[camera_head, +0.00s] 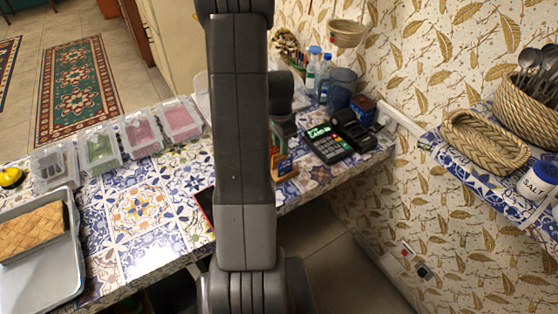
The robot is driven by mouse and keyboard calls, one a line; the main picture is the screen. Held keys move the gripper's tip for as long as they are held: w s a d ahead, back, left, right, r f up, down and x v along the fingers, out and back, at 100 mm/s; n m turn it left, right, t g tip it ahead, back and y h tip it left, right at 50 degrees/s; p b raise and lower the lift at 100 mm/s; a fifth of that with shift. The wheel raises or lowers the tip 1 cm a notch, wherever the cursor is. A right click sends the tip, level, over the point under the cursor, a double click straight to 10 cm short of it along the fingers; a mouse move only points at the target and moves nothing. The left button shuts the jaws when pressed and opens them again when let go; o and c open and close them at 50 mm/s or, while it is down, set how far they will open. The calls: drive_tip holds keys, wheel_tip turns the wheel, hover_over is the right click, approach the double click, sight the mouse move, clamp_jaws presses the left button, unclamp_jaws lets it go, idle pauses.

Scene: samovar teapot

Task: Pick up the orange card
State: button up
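A small orange item (285,168), which may be the orange card, stands on the blue-patterned tiled counter (145,215), just right of my arm. Part of it is hidden behind the arm, so I cannot tell its full shape. The dark end of my arm, with my gripper (284,129), shows just above and behind that item. The fingers are too small and too covered to make out. I cannot tell whether they touch anything.
A card terminal (328,145) and a black phone-like device (352,130) stand right of the orange item. Bottles (324,75) are behind. Clear plastic boxes (140,133) and a tray with bread (45,275) are left. A red-edged flat object (206,207) lies beside my arm.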

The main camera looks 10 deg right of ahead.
sight(279, 156)
drive_tip(key=shift+s+a+f+p, duration=0.15)
drive_tip(key=shift+f+p, duration=0.2)
drive_tip(key=shift+f, duration=1)
drive_tip(key=shift+s+f+p, duration=0.1)
drive_tip(key=shift+f+p, duration=0.2)
drive_tip(key=shift+f, duration=1)
clamp_jaws()
